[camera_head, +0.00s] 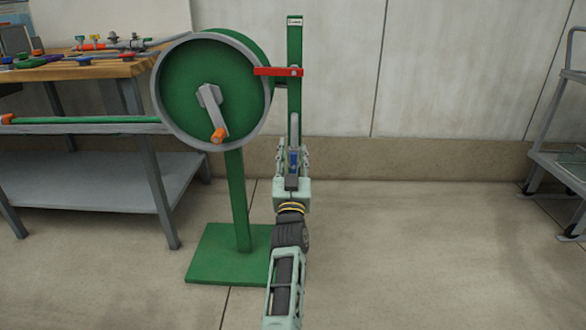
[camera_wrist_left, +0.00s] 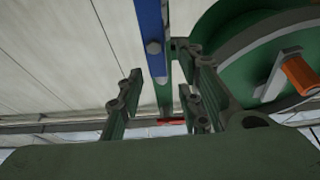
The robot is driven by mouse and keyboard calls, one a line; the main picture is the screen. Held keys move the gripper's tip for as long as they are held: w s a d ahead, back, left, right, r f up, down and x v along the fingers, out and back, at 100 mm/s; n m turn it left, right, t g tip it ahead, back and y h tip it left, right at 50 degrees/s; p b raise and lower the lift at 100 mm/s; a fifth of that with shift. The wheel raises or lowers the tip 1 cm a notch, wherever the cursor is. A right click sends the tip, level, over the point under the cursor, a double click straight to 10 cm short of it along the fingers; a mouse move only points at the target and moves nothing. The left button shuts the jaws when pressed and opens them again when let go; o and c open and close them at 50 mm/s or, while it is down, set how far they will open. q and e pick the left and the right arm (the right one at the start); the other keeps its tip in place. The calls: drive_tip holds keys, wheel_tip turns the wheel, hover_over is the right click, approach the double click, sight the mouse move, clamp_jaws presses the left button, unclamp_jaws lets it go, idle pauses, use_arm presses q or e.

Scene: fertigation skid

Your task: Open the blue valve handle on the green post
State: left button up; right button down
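The green post (camera_head: 295,45) stands upright beside the drum, with a small label near its top. The blue valve handle (camera_wrist_left: 150,28) runs lengthwise along the post in the left wrist view, with a round bolt near its end. In the head view only a small blue part (camera_head: 294,160) shows between my gripper's fingers. My left gripper (camera_head: 293,150) is at the post; in the left wrist view its two fingers (camera_wrist_left: 163,95) are spread apart, one to each side of the handle's line. Contact with the handle cannot be told. My right gripper is not in view.
A red handle (camera_head: 278,71) lies crosswise on the post above my gripper. A green reel (camera_head: 185,90) with an orange-knobbed crank is close on the left. A workbench (camera_head: 100,70) with fittings stands at far left, a cart (camera_head: 560,165) at far right. The right floor is clear.

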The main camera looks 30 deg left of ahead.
use_arm(q)
wheel_tip(320, 180, up, 5)
drive_tip(key=shift+r, duration=0.1)
idle(0.6)
